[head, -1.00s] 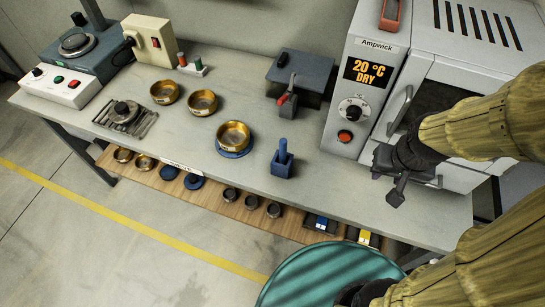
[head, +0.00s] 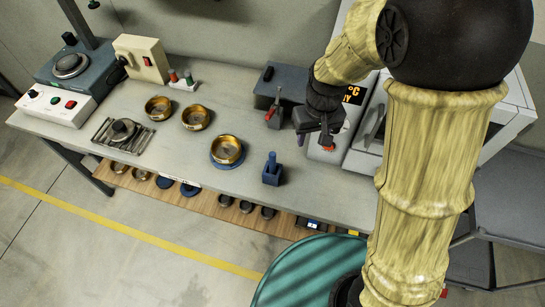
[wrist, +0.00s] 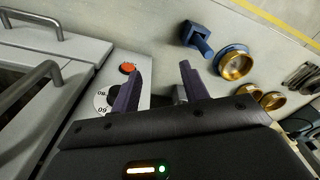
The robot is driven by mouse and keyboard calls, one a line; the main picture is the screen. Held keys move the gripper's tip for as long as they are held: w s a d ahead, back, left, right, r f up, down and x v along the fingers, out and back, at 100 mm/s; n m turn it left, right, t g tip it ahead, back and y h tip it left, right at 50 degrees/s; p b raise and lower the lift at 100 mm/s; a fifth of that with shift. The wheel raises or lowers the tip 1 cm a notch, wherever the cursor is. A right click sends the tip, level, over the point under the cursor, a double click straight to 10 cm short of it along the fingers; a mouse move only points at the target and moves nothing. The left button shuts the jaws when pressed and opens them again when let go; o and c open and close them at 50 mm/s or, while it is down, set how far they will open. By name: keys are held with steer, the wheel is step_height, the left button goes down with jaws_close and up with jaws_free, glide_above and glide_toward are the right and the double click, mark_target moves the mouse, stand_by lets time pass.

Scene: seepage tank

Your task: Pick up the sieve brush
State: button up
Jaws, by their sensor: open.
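A blue upright handle on a blue block (head: 271,170), which looks like the sieve brush, stands near the front edge of the bench. It also shows in the wrist view (wrist: 197,38), up and to the right of the fingers. I cannot tell whether handle and block are one piece. My gripper (head: 313,136) is up and to the right of it in the head view, in front of the oven's control panel. In the wrist view my gripper (wrist: 160,75) has its two fingers apart with nothing held between them.
A brass sieve on a blue base (head: 227,150) stands left of the blue block, with two brass sieves (head: 196,117) behind. A dark box (head: 279,84) with a red-handled tool (head: 273,113) stands at the back. The oven (wrist: 60,55) is close to my gripper. A teal drum (head: 300,275) stands in front.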

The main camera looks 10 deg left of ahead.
mark_target(273, 154)
steer(key=a+r+n+p, duration=0.2)
steer(key=a+n+p, duration=0.1)
steer(key=a, duration=0.7)
steer(key=shift+s+g, duration=0.2)
steer(key=shift+g, duration=0.1)
step_height(273, 154, down, 12)
steer(key=p, duration=0.3)
steer(key=shift+f, duration=0.15)
steer(key=shift+f, duration=0.1)
step_height(273, 154, down, 2)
steer(key=shift+w+a+p, duration=0.1)
steer(key=shift+p, duration=1)
steer(key=shift+w+f+p, duration=0.1)
steer(key=shift+f+p, duration=0.35)
steer(key=shift+f, duration=1.05)
